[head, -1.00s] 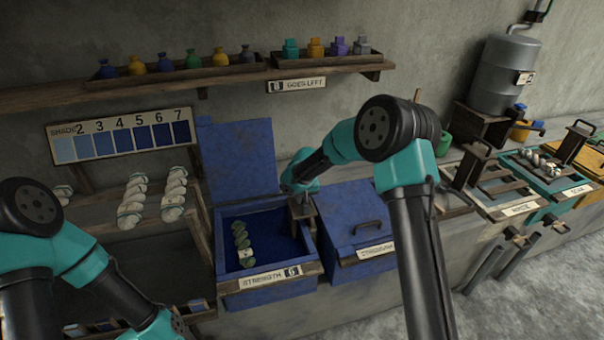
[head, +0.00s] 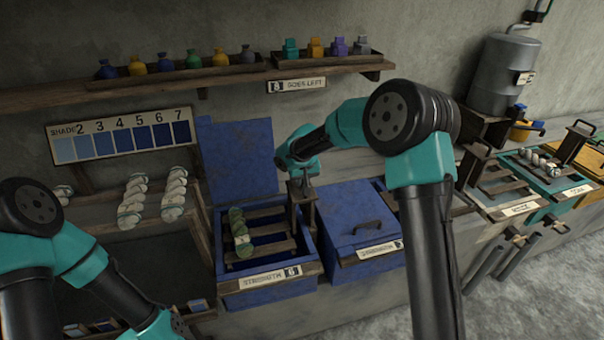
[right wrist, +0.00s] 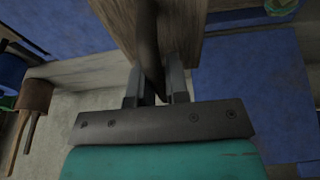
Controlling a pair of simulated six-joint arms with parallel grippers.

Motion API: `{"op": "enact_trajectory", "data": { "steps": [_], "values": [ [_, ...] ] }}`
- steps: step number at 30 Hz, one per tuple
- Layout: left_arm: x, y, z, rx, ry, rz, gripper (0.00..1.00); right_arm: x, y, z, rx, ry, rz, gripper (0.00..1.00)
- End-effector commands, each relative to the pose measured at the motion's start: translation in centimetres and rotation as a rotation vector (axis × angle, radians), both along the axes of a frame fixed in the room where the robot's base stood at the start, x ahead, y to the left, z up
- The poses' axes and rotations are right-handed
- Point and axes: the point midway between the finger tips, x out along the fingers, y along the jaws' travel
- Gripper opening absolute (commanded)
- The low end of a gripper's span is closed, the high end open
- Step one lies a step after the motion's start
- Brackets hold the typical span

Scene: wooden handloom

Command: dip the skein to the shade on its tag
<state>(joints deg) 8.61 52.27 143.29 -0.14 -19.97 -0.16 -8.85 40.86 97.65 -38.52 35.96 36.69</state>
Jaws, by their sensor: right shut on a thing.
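A green twisted skein (head: 239,228) with a pale tag lies across the left end of a slatted wooden rack (head: 268,247). The tag's number is too small to read. The rack sits level near the top of the open blue vat (head: 222,262), above the dark blue bath. My right gripper (head: 300,183) is over the rack's upright at the vat's right side. In the right wrist view, its fingers (right wrist: 156,88) are shut on the rack's dark handle (right wrist: 148,50). My left arm is at the lower left, with its fingers out of view.
The vat's lid stands open behind it; its label (head: 270,279) reads strength 6. A lidded blue vat (head: 350,225) stands to the right.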

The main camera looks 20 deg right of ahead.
Motion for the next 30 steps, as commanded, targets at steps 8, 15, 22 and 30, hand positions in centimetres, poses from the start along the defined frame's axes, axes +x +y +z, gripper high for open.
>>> {"op": "enact_trajectory", "data": {
  "steps": [8,15,22,30],
  "values": [
    [0.0,0.0,0.0,0.0,0.0,0.0,0.43,0.3,0.0,2.5,0.001,-0.01,0.0,0.0],
    [0.0,0.0,0.0,0.0,0.0,0.0,0.43,0.2,0.0,3.1,0.001,-0.01,0.001,0.0],
    [0.0,0.0,0.0,0.0,0.0,0.0,0.43,0.2,0.0,3.2,0.001,-0.01,0.0,0.24],
    [0.0,0.0,0.0,0.0,0.0,0.0,0.43,0.1,0.0,2.9,0.0,-0.004,0.0,0.5]
  ]
}}
